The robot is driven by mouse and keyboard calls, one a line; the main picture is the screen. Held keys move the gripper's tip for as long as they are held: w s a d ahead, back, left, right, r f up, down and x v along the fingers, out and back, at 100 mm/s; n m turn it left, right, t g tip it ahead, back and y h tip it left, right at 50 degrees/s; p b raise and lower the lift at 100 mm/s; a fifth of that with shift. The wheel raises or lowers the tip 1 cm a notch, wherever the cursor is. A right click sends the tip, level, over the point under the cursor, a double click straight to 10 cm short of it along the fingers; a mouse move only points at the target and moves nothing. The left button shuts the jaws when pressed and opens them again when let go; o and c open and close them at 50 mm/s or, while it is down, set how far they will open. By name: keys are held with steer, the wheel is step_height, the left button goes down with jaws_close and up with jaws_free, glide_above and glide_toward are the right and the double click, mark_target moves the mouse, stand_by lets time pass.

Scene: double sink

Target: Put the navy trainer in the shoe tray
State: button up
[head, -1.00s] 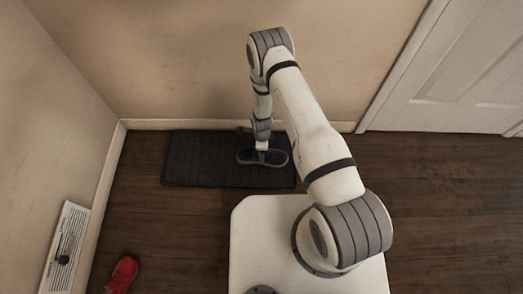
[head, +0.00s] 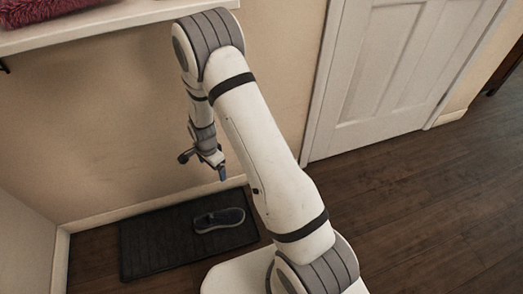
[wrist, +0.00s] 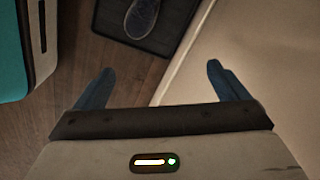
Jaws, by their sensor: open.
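The navy trainer (head: 219,219) has a pale sole edge and lies on the black ridged shoe tray (head: 160,246), toward the tray's right part. The tray lies on the floor against the wall. In the wrist view the trainer (wrist: 141,18) shows at the top edge, partly cut off, with the tray (wrist: 108,18) around it. My gripper (head: 205,167) is raised above the tray, clear of the trainer. In the wrist view its two blue fingers (wrist: 160,84) are wide apart with nothing between them.
A white shelf (head: 110,21) with a dark red fluffy item (head: 35,9) is on the wall at the upper left, near my arm. A white door (head: 375,75) stands to the right. The wooden floor (head: 420,200) at the right is clear.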

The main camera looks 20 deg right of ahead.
steer(key=s+d+r+n, duration=0.1)
steer(key=d+r+n, duration=0.1)
steer(key=r, duration=0.5)
steer(key=s+d+r+n, duration=0.2)
steer(key=r, duration=0.4)
steer(key=s+d+r+n, duration=0.3)
steer(key=s+r+n, duration=0.1)
steer(key=s+r, duration=0.5)
steer(key=s+d+r+n, duration=0.3)
steer(key=s+r+n, duration=0.1)
steer(key=s+r, duration=0.5)
steer(key=shift+s+d+n+t, duration=0.15)
steer(key=shift+s+n+t, duration=0.25)
steer(key=shift+s, duration=0.45)
